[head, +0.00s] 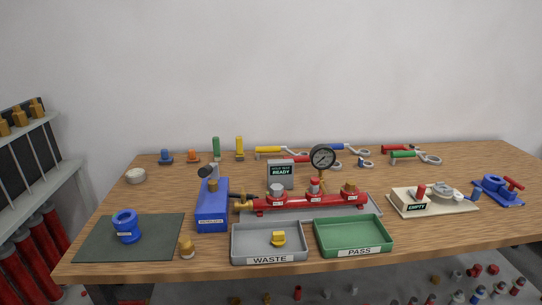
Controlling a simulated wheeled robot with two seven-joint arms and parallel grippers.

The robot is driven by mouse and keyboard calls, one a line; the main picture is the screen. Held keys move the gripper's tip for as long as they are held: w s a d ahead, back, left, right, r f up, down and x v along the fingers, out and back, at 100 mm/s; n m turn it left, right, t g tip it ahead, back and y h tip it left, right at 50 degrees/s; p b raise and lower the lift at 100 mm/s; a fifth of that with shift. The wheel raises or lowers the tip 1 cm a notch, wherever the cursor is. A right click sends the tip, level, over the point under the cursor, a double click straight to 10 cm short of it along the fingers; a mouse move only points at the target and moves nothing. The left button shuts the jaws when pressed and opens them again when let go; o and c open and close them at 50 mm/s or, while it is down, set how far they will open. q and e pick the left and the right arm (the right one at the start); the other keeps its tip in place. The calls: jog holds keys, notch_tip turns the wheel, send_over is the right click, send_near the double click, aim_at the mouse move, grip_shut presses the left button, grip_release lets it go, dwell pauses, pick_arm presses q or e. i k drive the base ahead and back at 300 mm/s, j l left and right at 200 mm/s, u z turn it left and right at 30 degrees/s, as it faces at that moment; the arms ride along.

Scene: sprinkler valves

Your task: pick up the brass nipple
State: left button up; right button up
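A small brass-coloured fitting (187,245) stands upright on the table near the front edge, between the dark mat and the grey tray. It has a pale lower part and looks most like the brass nipple, but it is too small to be sure. Another brass-coloured piece (213,185) sits on top of the blue block. Neither of my grippers is in view.
The dark mat (95,240) holds a blue ring-shaped part (127,225). The grey WASTE tray (240,246) holds a yellow part (278,238); the green PASS tray (352,251) is empty. A pressure gauge (323,157) rises behind the manifold. Wrenches lie at the back.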

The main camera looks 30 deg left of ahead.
aim_at(186, 247)
jog(key=u, duration=1.85)
